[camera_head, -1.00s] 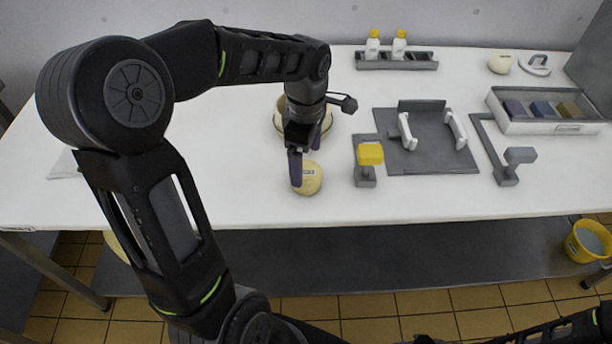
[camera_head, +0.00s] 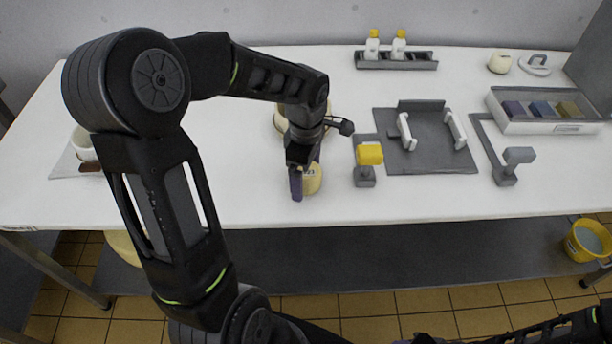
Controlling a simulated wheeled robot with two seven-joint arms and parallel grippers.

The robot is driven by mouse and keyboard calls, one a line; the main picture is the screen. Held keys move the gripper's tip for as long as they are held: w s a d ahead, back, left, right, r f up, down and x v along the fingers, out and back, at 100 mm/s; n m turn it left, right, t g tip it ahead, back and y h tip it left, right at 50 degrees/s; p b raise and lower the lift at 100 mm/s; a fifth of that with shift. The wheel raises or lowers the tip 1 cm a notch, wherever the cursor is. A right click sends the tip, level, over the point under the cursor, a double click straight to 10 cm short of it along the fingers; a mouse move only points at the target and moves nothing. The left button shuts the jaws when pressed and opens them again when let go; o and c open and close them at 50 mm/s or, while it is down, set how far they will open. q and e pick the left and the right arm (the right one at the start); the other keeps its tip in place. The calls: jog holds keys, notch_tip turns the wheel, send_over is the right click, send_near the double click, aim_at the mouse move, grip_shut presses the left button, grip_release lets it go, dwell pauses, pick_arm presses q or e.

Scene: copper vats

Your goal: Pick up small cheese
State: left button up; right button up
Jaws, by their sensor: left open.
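The small cheese (camera_head: 313,181) is a pale yellow round with a small label, on the white table near its front edge. My left gripper (camera_head: 304,184) points down at it with its purple fingers apart. One finger stands at the cheese's left side; the other is partly hidden behind the wrist, near the far side. The picture does not settle whether the fingers touch the cheese. Part of the cheese is hidden by the gripper. Part of my right arm crosses the bottom right corner; its gripper does not show clearly.
A larger pale round form (camera_head: 279,119) stands behind my left wrist. Right of the cheese is a yellow-topped stand (camera_head: 369,154), then a grey mat (camera_head: 432,158) with white handles. A bottle rack (camera_head: 396,61) and a block tray (camera_head: 545,126) stand farther back.

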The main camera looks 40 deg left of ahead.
pick_arm(q)
jog(key=shift+c, duration=0.4)
jog(key=c, duration=1.7)
